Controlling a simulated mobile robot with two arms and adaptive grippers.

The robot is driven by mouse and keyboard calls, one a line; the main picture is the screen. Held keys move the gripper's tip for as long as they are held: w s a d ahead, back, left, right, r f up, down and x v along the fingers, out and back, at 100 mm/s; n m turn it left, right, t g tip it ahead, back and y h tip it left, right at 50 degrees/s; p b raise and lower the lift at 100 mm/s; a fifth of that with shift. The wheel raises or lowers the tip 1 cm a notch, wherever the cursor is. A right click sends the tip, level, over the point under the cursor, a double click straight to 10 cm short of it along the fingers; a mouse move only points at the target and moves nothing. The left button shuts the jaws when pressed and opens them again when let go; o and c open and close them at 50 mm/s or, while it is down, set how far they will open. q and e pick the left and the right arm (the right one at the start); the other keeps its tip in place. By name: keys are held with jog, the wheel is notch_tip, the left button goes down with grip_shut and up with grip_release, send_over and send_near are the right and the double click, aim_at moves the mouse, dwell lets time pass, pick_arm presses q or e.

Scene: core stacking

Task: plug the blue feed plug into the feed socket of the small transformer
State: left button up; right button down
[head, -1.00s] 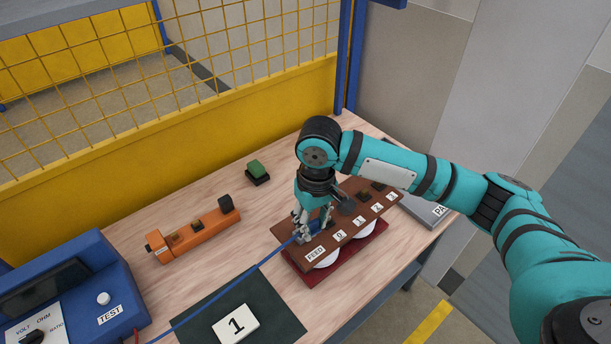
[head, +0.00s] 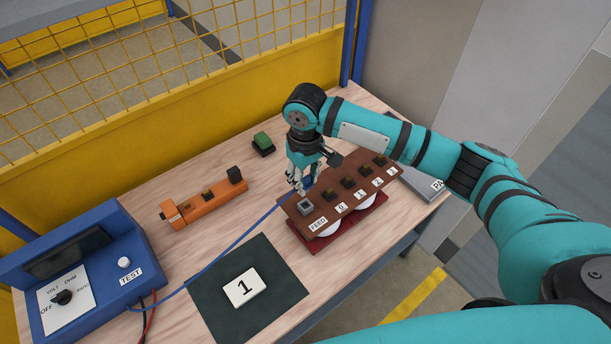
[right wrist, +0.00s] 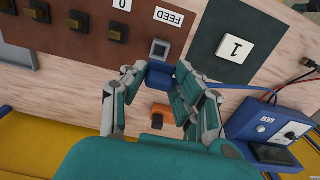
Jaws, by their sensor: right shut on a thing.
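The small transformer is a brown board (head: 329,221) on a dark red base, with white round parts between. The grey square feed socket (head: 306,206) is at the board's left end, by the FEED label; it also shows in the right wrist view (right wrist: 160,49). My right gripper (head: 303,187) is shut on the blue feed plug (right wrist: 160,74), just behind the socket on its fence side. The plug looks apart from the socket, and its lower end is hard to judge. A blue cable runs from it. My left gripper is not in view.
A blue tester (head: 128,233) stands at the left, with the cable reaching it. A dark mat (head: 215,305) bears a card marked 1 (head: 244,287). An orange block (head: 205,205) and a green-topped block (head: 263,144) lie behind. A yellow fence bounds the back.

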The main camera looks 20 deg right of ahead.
jog(key=shift+f+b, duration=0.75)
jog(key=shift+f, duration=1.9)
jog(key=shift+p, duration=0.55)
jog(key=shift+p, duration=0.4)
jog(key=shift+f, duration=1.55)
jog(key=c, duration=0.9)
grip_release()
